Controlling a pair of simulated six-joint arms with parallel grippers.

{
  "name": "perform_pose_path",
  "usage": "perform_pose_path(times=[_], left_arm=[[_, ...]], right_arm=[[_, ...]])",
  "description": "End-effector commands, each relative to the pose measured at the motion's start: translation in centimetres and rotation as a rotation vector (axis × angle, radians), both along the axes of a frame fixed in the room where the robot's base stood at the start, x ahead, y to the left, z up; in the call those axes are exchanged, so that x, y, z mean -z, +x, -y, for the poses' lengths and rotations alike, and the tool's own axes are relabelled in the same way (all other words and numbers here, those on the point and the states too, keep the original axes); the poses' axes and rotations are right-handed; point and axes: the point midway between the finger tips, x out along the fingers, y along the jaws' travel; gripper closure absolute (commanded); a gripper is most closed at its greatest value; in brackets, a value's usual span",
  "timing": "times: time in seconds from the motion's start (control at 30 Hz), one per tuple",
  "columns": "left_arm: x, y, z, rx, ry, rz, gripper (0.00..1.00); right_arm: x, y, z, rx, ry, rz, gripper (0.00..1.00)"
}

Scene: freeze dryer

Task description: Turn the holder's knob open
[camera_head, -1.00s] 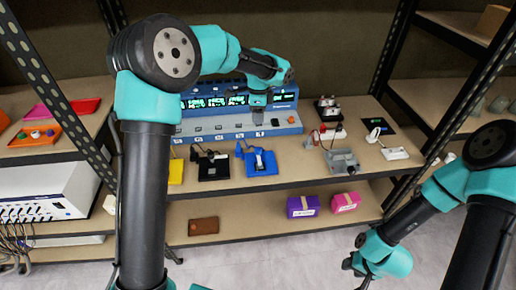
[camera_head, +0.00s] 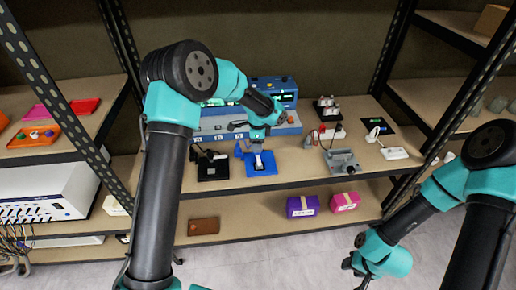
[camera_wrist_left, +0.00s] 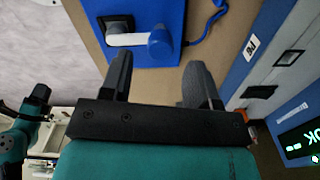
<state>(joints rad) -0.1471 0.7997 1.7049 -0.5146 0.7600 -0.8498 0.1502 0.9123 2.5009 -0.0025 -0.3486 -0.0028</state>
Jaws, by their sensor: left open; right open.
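A blue holder (camera_head: 270,169) lies near the front edge of the middle shelf, with a white piece (camera_head: 259,161) standing on it. In the left wrist view the holder shows as a blue plate (camera_wrist_left: 150,14) with a white bar (camera_wrist_left: 128,40) ending in a round blue knob (camera_wrist_left: 160,43). My left gripper (camera_head: 258,139) is open and empty above and just behind the holder. In the left wrist view its fingertips (camera_wrist_left: 158,72) are spread, with the knob beyond the gap between them and apart from both. My right gripper (camera_head: 352,266) is open and empty, low in front of the shelf.
A black holder (camera_head: 211,168) lies left of the blue one. The blue-and-grey freeze dryer (camera_head: 215,122) stands behind. A grey clamp-like device (camera_head: 343,161) and a white device (camera_head: 394,153) sit to the right. Purple (camera_head: 302,206) and pink (camera_head: 345,201) boxes rest on the lower shelf.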

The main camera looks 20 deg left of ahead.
Motion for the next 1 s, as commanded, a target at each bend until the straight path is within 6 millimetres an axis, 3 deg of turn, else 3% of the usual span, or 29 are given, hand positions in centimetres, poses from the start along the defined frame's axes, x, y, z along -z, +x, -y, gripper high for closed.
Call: perform_pose_path(times=[0.23, 0.6, 1.0], left_arm=[[2.8, 0.0, 0.0, 0.001, 0.0, 0.0, 0.44], [3.3, 0.0, 0.0, 0.0, 0.0, 0.001, 0.45], [3.2, 0.0, 0.0, 0.0, 0.0, 0.001, 0.84]], right_arm=[[0.0, 0.0, 0.0, 0.0, 0.0, 0.0, 0.57], [0.0, 0.0, 0.0, 0.0, 0.0, 0.0, 0.57], [0.0, 0.0, 0.0, 0.0, 0.0, 0.0, 0.57]])
